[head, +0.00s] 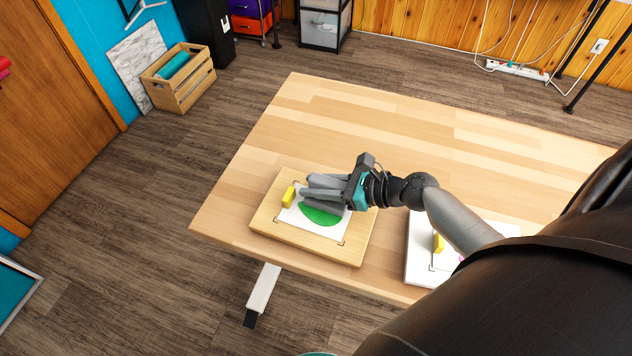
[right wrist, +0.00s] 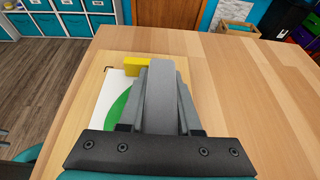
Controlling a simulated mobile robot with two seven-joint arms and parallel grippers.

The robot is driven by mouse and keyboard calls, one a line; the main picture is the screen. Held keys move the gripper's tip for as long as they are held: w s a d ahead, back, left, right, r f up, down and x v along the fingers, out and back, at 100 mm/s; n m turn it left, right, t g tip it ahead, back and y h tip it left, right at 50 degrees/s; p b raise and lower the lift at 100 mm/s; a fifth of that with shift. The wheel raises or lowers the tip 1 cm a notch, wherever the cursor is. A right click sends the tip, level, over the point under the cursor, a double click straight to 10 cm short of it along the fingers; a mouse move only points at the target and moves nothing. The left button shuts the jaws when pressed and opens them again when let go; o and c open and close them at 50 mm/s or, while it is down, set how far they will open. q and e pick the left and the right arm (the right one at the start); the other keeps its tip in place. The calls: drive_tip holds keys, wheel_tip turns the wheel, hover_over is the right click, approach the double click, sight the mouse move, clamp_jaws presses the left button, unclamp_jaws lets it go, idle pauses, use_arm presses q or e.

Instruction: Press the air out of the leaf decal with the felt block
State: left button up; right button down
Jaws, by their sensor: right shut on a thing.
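The green leaf decal (head: 322,215) lies on a white sheet (head: 297,220) on a wooden board (head: 345,255). Its edge also shows in the right wrist view (right wrist: 117,108), left of my fingers. My right gripper (head: 310,190) reaches in from the right over the decal and hides its upper part. It is shut on a long grey thing (right wrist: 162,100), seemingly the felt block, which is hard to tell apart from the grey fingers. Contact with the decal is hidden. A yellow block (head: 289,196) stands at the sheet's left edge, just beyond the fingertips. My left gripper is out of view.
A white board (head: 418,262) with another sheet and a yellow block (head: 438,242) lies to the right, partly hidden by my arm. The far part of the table (head: 380,120) is bare. A wooden crate (head: 190,90) stands on the floor at the back left.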

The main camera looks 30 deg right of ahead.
sight(304, 221)
drive_tip(key=shift+s+a+p, duration=0.65)
drive_tip(key=shift+s+a, duration=0.1)
drive_tip(key=shift+a, duration=0.15)
drive_tip(key=shift+s+a+p, duration=0.65)
drive_tip(key=shift+s+a, duration=0.05)
drive_tip(key=shift+a, duration=0.2)
drive_tip(key=shift+s+a+p, duration=0.45)
drive_tip(key=shift+s+a, duration=0.15)
drive_tip(key=shift+a, duration=0.2)
drive_tip(key=shift+w+d+b, duration=0.4)
drive_tip(key=shift+w+d, duration=0.7)
drive_tip(key=shift+d, duration=0.3)
drive_tip(key=shift+w+d+b, duration=0.35)
drive_tip(key=shift+w+d, duration=0.7)
drive_tip(key=shift+d, duration=0.3)
drive_tip(key=shift+s+a, duration=0.1)
drive_tip(key=shift+s+a+p, duration=0.5)
drive_tip(key=shift+a+p, duration=0.15)
drive_tip(key=shift+p, duration=0.05)
drive_tip(key=shift+s+a+p, duration=0.45)
drive_tip(key=shift+s+a, duration=0.05)
drive_tip(key=shift+a, duration=0.15)
drive_tip(key=shift+r, duration=0.1)
